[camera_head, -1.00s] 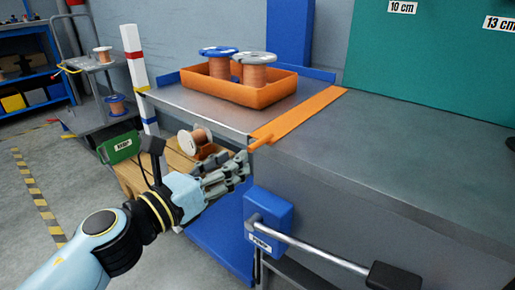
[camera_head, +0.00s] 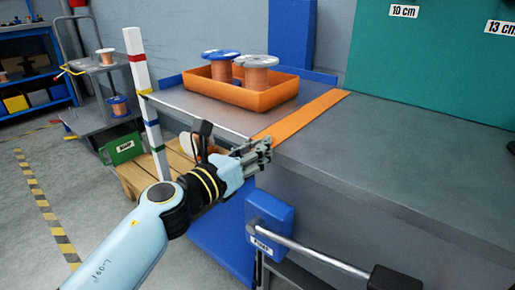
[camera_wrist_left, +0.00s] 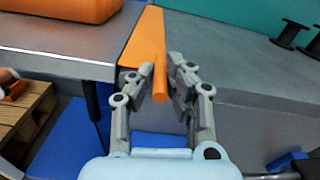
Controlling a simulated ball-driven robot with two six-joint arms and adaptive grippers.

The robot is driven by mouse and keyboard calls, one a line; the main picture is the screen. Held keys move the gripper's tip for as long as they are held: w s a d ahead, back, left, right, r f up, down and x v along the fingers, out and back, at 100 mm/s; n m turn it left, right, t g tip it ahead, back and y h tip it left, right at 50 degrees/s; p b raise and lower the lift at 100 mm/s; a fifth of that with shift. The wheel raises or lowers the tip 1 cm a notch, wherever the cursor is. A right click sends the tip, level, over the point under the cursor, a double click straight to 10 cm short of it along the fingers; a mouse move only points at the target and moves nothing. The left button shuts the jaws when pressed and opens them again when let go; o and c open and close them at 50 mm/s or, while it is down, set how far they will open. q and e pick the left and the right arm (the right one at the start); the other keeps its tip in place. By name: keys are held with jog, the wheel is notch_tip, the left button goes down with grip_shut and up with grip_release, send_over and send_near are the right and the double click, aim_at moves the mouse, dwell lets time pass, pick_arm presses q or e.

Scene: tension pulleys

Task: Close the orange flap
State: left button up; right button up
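The orange flap (camera_head: 306,115) is a long strip lying at the seam between the metal tabletop with the orange bin and the dark grey bench. In the left wrist view the flap (camera_wrist_left: 147,30) runs away from me, and its bar-like orange handle (camera_wrist_left: 160,88) sticks out toward me. My left gripper (camera_head: 262,152) is at the near end of the flap. In the head view the fingers hide the handle. My right gripper is not in view.
An orange bin (camera_head: 270,97) with two copper-wire spools stands left of the flap. A blue bracket (camera_head: 268,220) with a metal bar sits on the bench front, below and right of my gripper. A white post (camera_head: 143,80) stands left. The grey benchtop (camera_head: 400,140) is mostly clear.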

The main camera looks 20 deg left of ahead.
pick_arm(q)
grip_shut()
jog(key=shift+r, duration=0.1)
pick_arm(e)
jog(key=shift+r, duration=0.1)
